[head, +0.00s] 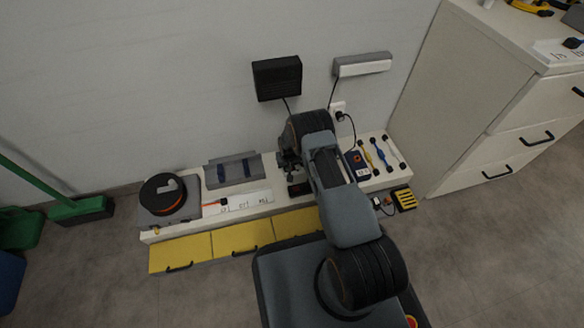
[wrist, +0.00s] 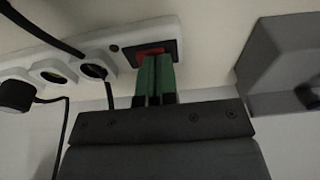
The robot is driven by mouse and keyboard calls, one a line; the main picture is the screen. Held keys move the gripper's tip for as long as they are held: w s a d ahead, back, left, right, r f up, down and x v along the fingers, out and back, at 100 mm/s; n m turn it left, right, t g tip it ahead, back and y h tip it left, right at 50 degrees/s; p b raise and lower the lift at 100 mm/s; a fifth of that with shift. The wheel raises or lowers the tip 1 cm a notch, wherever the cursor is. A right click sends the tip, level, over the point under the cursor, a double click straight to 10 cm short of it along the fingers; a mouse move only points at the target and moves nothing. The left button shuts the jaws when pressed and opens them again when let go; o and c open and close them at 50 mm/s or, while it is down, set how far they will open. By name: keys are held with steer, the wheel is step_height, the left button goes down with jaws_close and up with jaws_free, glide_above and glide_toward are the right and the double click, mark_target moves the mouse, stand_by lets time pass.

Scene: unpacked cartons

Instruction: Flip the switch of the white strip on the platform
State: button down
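In the head view my gripper (head: 290,165) is over the low white platform (head: 285,205), and my arm hides most of the strip there.
A black plug (wrist: 15,95) sits in the strip's left socket, and dark cables hang near it. A grey block (wrist: 280,60) stands right of the switch. On the platform are a black-and-orange reel (head: 162,195), a grey holder (head: 234,170) and coloured tools (head: 380,155). A white cabinet (head: 470,100) stands right.

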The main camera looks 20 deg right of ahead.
steer(key=shift+r, duration=0.1)
steer(key=shift+r+p, duration=2.2)
steer(key=shift+r, duration=1.15)
steer(key=s+r+p, duration=0.3)
steer(key=r+p, duration=0.6)
steer(key=r, duration=1.5)
steer(key=s+r+p, duration=0.3)
steer(key=r+p, duration=0.7)
steer(key=r, duration=1.4)
steer(key=s+r+t+p, duration=0.1)
steer(key=s+r+p, duration=0.8)
steer(key=r, duration=0.7)
steer(key=s+r+p, duration=1)
steer(key=s+r, duration=0.4)
steer(key=r, duration=0.1)
steer(key=shift+s+d+r+t, duration=0.3)
steer(key=shift+d+r+t, duration=0.1)
